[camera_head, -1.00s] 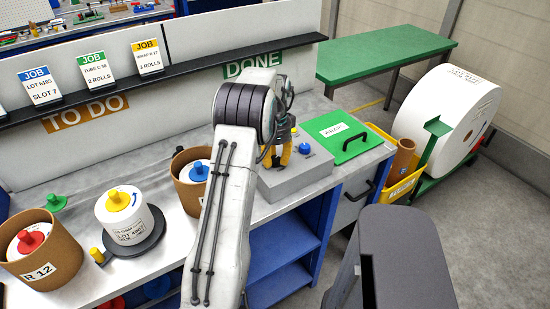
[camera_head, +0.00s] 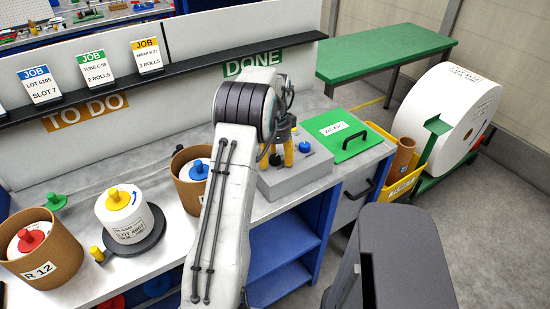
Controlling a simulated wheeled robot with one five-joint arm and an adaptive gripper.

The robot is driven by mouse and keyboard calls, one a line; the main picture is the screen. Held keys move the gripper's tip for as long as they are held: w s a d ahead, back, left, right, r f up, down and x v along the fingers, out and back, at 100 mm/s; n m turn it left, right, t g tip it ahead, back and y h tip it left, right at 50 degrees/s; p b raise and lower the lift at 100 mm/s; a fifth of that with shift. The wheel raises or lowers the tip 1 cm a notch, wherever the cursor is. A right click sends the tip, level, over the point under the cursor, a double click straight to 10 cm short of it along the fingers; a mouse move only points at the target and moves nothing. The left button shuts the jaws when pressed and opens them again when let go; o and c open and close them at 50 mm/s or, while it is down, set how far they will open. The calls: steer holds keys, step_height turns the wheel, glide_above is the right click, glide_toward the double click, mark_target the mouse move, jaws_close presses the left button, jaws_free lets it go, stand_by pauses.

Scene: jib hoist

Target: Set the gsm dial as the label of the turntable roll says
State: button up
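A white roll (camera_head: 118,206) with a yellow hub cap stands on the dark turntable (camera_head: 153,240) at the left of the bench. Its side label shows "GSM" and a "LOT" line; the number before GSM is too small to read surely. A grey box (camera_head: 310,178) sits on the bench right of my arm, with a blue knob (camera_head: 305,147) on top. My gripper (camera_head: 288,157), with yellow fingers, points down over the left part of this box. The gsm dial is not clearly seen; the gripper and my arm cover that part. Finger opening and contact cannot be made out.
A green lid with black handle (camera_head: 340,137) lies right of the box. A long shelf (camera_head: 190,70) with job cards runs behind.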

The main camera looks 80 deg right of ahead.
mark_target(275, 157)
steer(key=shift+r, duration=0.1)
step_height(275, 157, up, 12)
stand_by(0.8)
stand_by(0.7)
